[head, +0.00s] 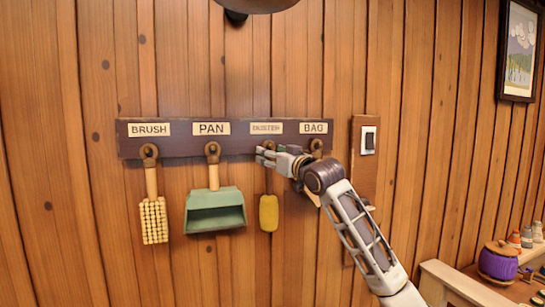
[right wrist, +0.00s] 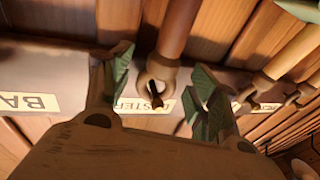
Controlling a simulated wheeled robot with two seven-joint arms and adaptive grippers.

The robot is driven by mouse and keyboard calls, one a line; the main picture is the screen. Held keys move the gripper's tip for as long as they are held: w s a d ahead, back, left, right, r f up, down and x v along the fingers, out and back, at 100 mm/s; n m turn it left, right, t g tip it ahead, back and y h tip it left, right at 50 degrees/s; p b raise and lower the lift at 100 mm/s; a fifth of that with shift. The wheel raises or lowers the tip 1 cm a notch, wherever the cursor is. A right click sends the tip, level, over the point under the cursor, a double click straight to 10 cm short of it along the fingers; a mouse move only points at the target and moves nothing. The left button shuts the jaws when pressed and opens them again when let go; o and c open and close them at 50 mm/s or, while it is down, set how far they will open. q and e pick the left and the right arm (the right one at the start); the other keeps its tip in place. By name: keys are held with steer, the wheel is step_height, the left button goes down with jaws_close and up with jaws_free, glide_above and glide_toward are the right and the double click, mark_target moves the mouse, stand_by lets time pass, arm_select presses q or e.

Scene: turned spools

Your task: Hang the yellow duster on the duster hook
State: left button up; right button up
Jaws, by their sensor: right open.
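The yellow duster (head: 269,212) hangs upright against the wall below the DUSTER label (head: 266,128), its upper handle hidden by my right gripper (head: 266,156) in the head view. In the right wrist view its brown handle (right wrist: 178,28) ends in a ring (right wrist: 150,73). The dark duster hook (right wrist: 155,92) shows at this ring and appears to pass through it. My right gripper's green fingers, also in the right wrist view (right wrist: 165,92), are spread either side of the ring, with gaps to it. My left gripper is not in view.
On the same dark board (head: 160,150), a brush (head: 153,215) and a green pan (head: 215,210) hang to the left. The BAG label (head: 314,128) is to the right, above my arm. A light switch (head: 368,140) and a shelf with a purple pot (head: 498,262) are further right.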

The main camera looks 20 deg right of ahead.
steer(key=v, duration=1.2)
stand_by(0.5)
steer(key=shift+f, duration=0.1)
stand_by(0.4)
